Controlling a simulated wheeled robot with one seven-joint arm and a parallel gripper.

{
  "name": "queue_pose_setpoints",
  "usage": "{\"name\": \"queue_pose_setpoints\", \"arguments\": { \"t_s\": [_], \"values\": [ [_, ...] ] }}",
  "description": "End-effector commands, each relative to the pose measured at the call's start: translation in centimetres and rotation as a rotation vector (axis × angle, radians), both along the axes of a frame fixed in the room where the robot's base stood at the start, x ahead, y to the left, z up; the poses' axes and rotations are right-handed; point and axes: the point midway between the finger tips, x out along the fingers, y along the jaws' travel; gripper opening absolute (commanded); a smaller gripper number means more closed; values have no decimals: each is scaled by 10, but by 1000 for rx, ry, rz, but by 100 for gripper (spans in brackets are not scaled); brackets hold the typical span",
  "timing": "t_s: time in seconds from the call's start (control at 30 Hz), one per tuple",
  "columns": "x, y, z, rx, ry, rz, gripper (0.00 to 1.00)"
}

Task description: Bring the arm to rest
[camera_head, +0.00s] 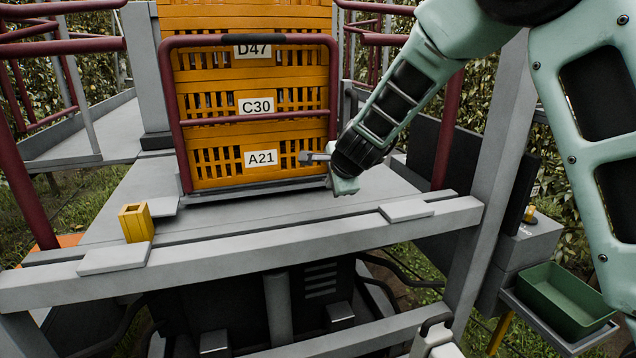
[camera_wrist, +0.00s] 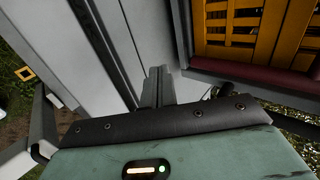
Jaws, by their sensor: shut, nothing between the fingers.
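My arm, pale green with black parts, reaches in from the upper right of the head view. My gripper (camera_head: 308,157) is at its end, in front of the lower right part of the orange crate stack. Its grey fingers point left and are together, with nothing held. In the wrist view the two fingers (camera_wrist: 158,86) lie side by side above the dark edge of the gripper body.
Orange crates (camera_head: 212,165) labelled D47, C30 and A21 stand behind a dark red rail (camera_head: 255,119) on a grey platform (camera_head: 240,228). A yellow block (camera_head: 136,223) stands left. A green tray (camera_head: 565,303) is at lower right. Grey posts flank the arm.

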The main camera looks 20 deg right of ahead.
Motion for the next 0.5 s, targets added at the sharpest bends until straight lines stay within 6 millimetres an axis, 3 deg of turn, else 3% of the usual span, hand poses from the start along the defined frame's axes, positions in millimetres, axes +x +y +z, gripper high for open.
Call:
{"name": "queue_pose_setpoints", "arguments": {
  "t_s": [0.17, 0.27, 0.37, 0.5],
  "values": [
    [-7, 7, 0, -7, 10, 34, 0],
    [-29, 33, -2, -38, 40, 164, 0],
    [-72, 74, -7, -103, 87, 401, 0],
    [-160, 127, -17, -245, 158, 823, 0]
  ]
}}
